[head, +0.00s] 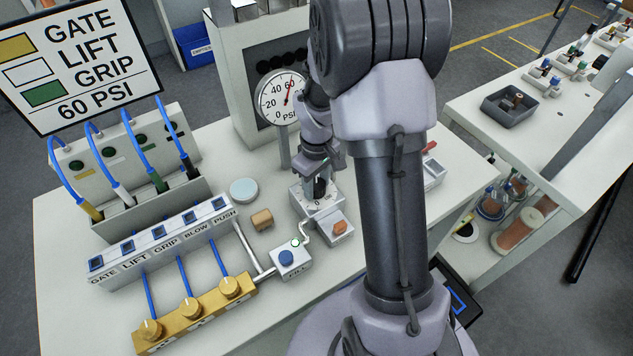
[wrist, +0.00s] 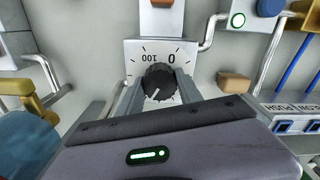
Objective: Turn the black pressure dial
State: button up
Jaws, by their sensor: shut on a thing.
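In the head view the dial (head: 320,187) is partly hidden by my gripper. My gripper (wrist: 157,92) is shut on the dial, with a finger on each side of it. A white line on the dial points down and to the left in the wrist view. The round pressure gauge (head: 283,98) behind has a red needle near 60. A sign (head: 78,62) reads GATE, LIFT, GRIP and 60 PSI.
A box with an orange rocker (head: 338,229) stands just in front of the dial. A blue button box (head: 290,262), a tan block (head: 262,219) and a pale round disc (head: 243,190) are to the left. A labelled rail (head: 160,243) with blue tubes lies further left.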

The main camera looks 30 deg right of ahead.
aim_at(316, 184)
dwell(0.3)
jog(key=o, duration=1.4)
jog(key=shift+c, duration=0.2)
notch_tip(316, 184, up, 17)
jog(key=p, duration=0.5)
jog(key=shift+r, duration=0.2)
jog(key=s+a+r+m+t+y+b, duration=0.1)
jog(key=s+a+m+t+b, duration=0.4)
jog(key=s+a+b, duration=0.5)
jog(key=s+a+m+y, duration=0.1)
jog(key=s+a+m, duration=0.1)
jog(key=s+a, duration=0.4)
jog(key=shift+s+m+t, duration=0.4)
jog(key=shift+s, duration=0.2)
